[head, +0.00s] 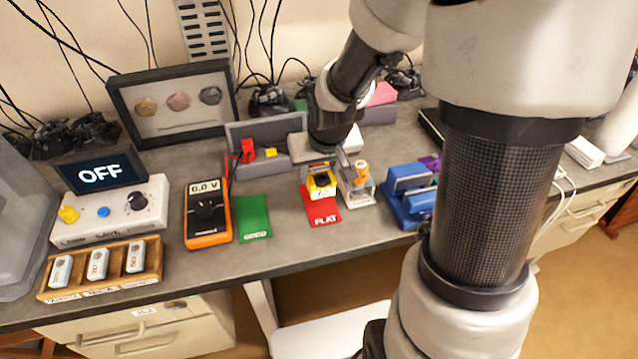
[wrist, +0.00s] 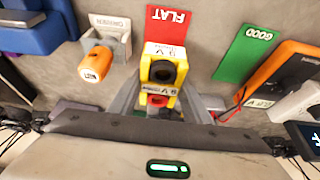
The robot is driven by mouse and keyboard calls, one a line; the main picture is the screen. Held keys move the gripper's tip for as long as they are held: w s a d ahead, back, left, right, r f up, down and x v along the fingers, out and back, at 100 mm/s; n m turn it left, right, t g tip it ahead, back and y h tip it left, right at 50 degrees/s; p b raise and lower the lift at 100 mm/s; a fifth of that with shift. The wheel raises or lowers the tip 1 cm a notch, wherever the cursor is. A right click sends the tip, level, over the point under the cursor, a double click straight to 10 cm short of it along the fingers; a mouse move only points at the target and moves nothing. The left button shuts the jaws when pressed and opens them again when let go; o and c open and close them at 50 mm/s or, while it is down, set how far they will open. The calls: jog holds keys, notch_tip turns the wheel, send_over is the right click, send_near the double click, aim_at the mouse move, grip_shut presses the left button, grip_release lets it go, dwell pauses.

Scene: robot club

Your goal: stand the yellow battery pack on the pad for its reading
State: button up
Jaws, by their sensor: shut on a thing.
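The yellow battery pack (head: 321,184), with a black round top and a 9 V label, is between the fingers of my gripper (wrist: 158,98). My gripper is shut on it. In the wrist view the pack (wrist: 163,72) overlaps the near end of the red FLAT pad (wrist: 166,25). In the head view it is at the back edge of the red pad (head: 323,213); I cannot tell whether it touches. The green GOOD pad (head: 254,218) lies bare to the left. The orange multimeter (head: 208,212) beside it reads 0.0 V.
An orange-handled driver (head: 361,172) stands in a holder close right of the pack. A blue vise (head: 408,195) is further right. Behind is a grey block (head: 265,160) with red and yellow parts. A white box (head: 110,212) with an OFF display and a wooden tray (head: 152,262) stand left.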

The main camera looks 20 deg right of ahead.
jog(key=shift+f+b, duration=0.5)
jog(key=shift+f, duration=2.1)
jog(key=shift+f, duration=0.1)
jog(key=shift+f, duration=0.15)
jog(key=o, duration=1.3)
jog(key=shift+r, duration=0.45)
jog(key=p+v, duration=0.3)
jog(key=v, duration=0.8)
jog(key=shift+s+r, duration=0.25)
jog(key=shift+s, duration=0.05)
